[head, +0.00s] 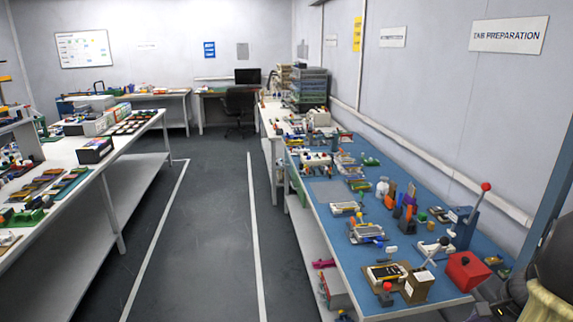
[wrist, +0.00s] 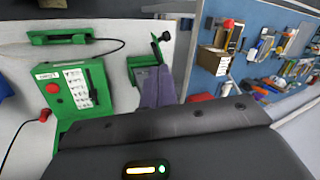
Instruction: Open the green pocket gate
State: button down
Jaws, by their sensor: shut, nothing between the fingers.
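Several green parts show in the wrist view; I cannot tell for sure which one is the pocket gate. A green box (wrist: 97,117) with a red button and a white label card stands at the left. A flat green holder (wrist: 62,37) with a black bar is above it. A green bracket (wrist: 139,60) with a grey-purple piece hanging by it is to the right. My gripper (wrist: 165,122) fills the bottom of the wrist view as a dark body with a small lit strip; it is shut and empty. Its fingertips are not clearly seen, nor any contact with the green parts.
A blue-topped bench (head: 325,190) crowded with tools and fixtures runs along the right wall. A red box (head: 466,272) with a red-knobbed lever beside it is near its front end. A white bench (head: 128,135) stands left. The floor aisle (head: 205,230) between is clear.

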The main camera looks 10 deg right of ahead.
jog(key=a+r+n+g+h+p, duration=0.1)
jog(key=a+r+n+p, duration=0.2)
jog(key=a+n, duration=1.1)
jog(key=a+p, duration=0.3)
jog(key=a, duration=1.4)
jog(key=shift+w+a+g+p, duration=0.25)
jog(key=shift+a+g+p, duration=0.05)
jog(key=shift+g+p, duration=0.1)
jog(key=c, duration=2.1)
grip_release()
jog(key=shift+r, duration=0.1)
jog(key=o, duration=0.8)
jog(key=shift+c, duration=0.5)
jog(key=shift+w+d, duration=0.1)
